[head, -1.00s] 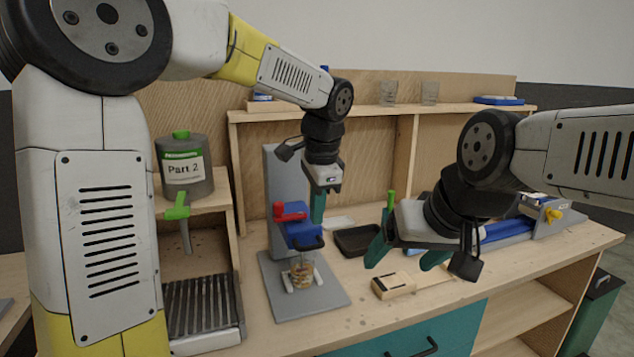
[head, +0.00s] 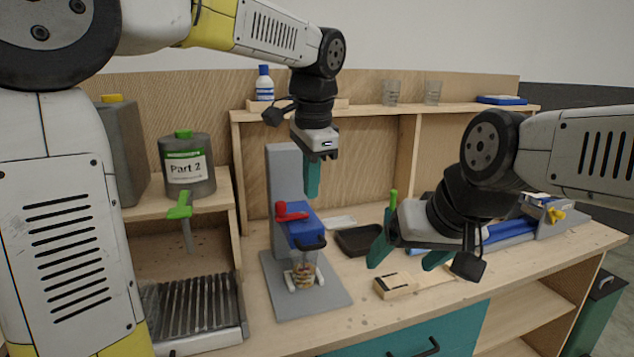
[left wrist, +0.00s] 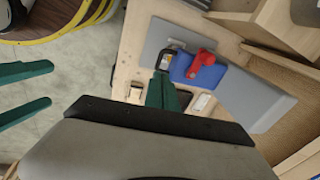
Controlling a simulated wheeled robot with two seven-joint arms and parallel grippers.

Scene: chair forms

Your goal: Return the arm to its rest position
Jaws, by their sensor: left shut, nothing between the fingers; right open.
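My left gripper (head: 312,181) hangs fingers down in the head view, above and behind the blue-topped press. It is shut and empty, with its teal fingers together. In the left wrist view its fingers (left wrist: 163,93) point toward the press, and a dark edge of the gripper fills the bottom. My right gripper (head: 405,257) is open and empty over the bench, right of the press. Its two teal fingers stand apart, and they also show at the left of the left wrist view (left wrist: 25,90).
The press (head: 300,231) has a red lever, a grey base plate and a small filled cup (head: 302,272). A black tray (head: 358,240) and a wooden block (head: 397,287) lie on the bench. A Part 2 container (head: 187,165) stands left. A shelf with glasses (head: 432,92) runs behind.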

